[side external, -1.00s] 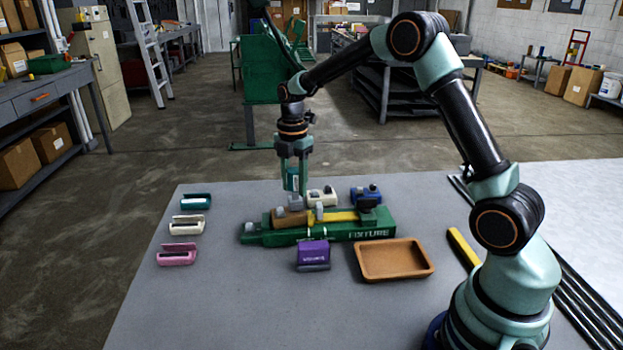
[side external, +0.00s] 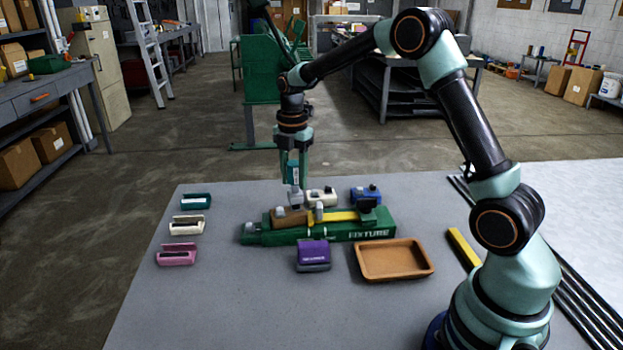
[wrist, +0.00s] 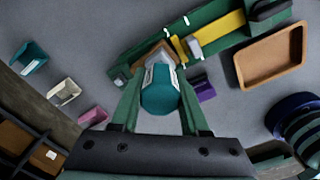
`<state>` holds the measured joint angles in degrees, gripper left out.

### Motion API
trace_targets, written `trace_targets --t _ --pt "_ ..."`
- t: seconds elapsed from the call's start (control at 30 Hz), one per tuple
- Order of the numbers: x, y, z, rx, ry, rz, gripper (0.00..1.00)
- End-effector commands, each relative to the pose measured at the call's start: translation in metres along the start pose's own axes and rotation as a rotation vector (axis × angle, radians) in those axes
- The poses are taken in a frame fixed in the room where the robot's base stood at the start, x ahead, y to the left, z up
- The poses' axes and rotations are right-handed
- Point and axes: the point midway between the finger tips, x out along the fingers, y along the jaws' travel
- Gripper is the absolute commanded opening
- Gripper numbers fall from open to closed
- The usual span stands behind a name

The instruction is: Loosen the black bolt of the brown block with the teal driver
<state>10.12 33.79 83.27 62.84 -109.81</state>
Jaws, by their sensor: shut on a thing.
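My gripper (side external: 292,170) is shut on the teal driver (side external: 293,173), which hangs upright with its grey tip down. In the wrist view the driver (wrist: 160,92) sits between the two fingers. The brown block (side external: 291,217) lies at the left part of the green fixture (side external: 270,237), below the driver. The driver's tip is just over the block's top; whether it touches anything there is hard to tell. The brown block shows partly in the wrist view (wrist: 152,52), behind the driver. I cannot make out the black bolt clearly.
A yellow bar (side external: 340,216) lies along the fixture. White (side external: 321,197) and blue (side external: 366,195) blocks stand behind it. A purple block (side external: 313,252) and an empty brown tray (side external: 396,276) are in front. Teal, white and pink holders (side external: 177,257) line the left. The front left table is clear.

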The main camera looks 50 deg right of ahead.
Motion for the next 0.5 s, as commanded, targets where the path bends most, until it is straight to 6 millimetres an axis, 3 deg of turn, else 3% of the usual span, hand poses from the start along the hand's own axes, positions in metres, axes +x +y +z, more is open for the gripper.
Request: trace_targets --t 0.5 --pt "-0.024 0.0 0.0 0.0 -0.001 0.001 0.0"
